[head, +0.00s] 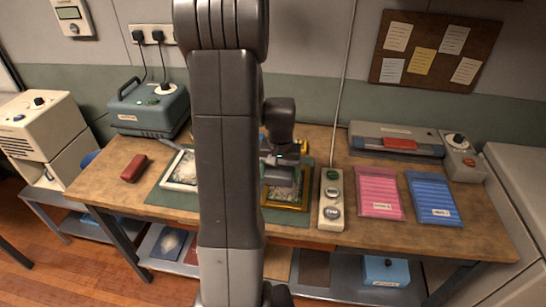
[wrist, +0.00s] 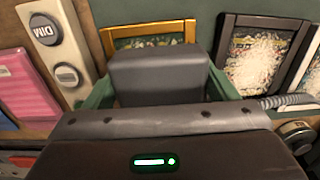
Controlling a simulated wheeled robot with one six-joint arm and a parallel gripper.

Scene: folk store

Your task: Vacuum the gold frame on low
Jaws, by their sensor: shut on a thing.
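The gold frame (head: 286,203) lies on the green mat (head: 158,194), right of my arm. Its picture looks speckled, and its far side also shows in the wrist view (wrist: 190,32). My gripper (head: 281,171) is low over the gold frame. It is shut on a broad dark grey block that looks like the vacuum nozzle (wrist: 160,72); whether it touches the picture is unclear. A ribbed hose (wrist: 292,101) runs toward it from the side. The teal-grey vacuum (head: 150,106) stands at the bench's back left with a dial on top; its setting is too small to read.
A white frame (head: 182,182) and a dusty dark frame (wrist: 228,55) lie beside the gold one. A control box (head: 331,212) with round knobs stands close on its right. Pink (head: 379,188) and blue (head: 433,196) packs lie farther right. A red block (head: 133,168) lies left.

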